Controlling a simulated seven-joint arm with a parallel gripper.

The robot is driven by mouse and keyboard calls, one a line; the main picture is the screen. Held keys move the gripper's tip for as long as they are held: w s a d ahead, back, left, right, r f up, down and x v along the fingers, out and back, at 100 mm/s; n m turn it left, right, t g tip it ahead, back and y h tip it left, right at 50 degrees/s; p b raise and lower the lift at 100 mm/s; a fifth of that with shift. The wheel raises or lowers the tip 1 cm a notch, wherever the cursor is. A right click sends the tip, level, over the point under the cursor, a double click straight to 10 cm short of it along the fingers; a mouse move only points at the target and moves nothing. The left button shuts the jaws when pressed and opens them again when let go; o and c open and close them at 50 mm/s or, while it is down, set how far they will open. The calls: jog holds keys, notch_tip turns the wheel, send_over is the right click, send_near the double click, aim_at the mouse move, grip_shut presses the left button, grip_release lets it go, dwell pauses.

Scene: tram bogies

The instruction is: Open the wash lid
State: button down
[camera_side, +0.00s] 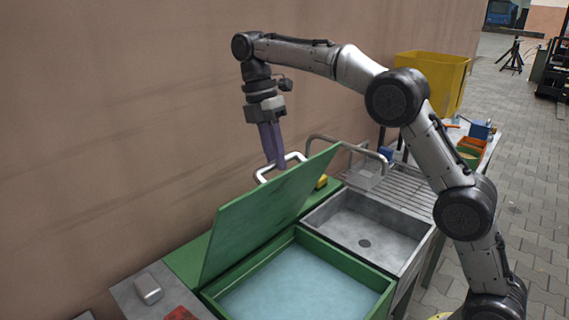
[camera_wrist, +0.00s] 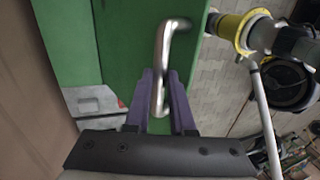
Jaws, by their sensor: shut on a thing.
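My gripper (camera_wrist: 160,95), with purple fingers, is shut on this handle. It also shows in the side view (camera_side: 280,164). The fingers hide part of the handle.
A metal sink (camera_side: 362,232) with a tap and ribbed drainboard (camera_side: 405,187) adjoins the basin on the right. A yellow bin (camera_side: 440,75) stands behind. A pale block (camera_side: 148,289) lies at the front left. The brown wall (camera_side: 120,130) is close behind the lid.

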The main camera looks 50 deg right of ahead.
jog(key=shift+w+f, duration=0.45)
jog(key=c, duration=1)
grip_release()
jog(key=shift+o, duration=1.2)
jog(key=shift+r, duration=0.15)
jog(key=shift+r, duration=0.1)
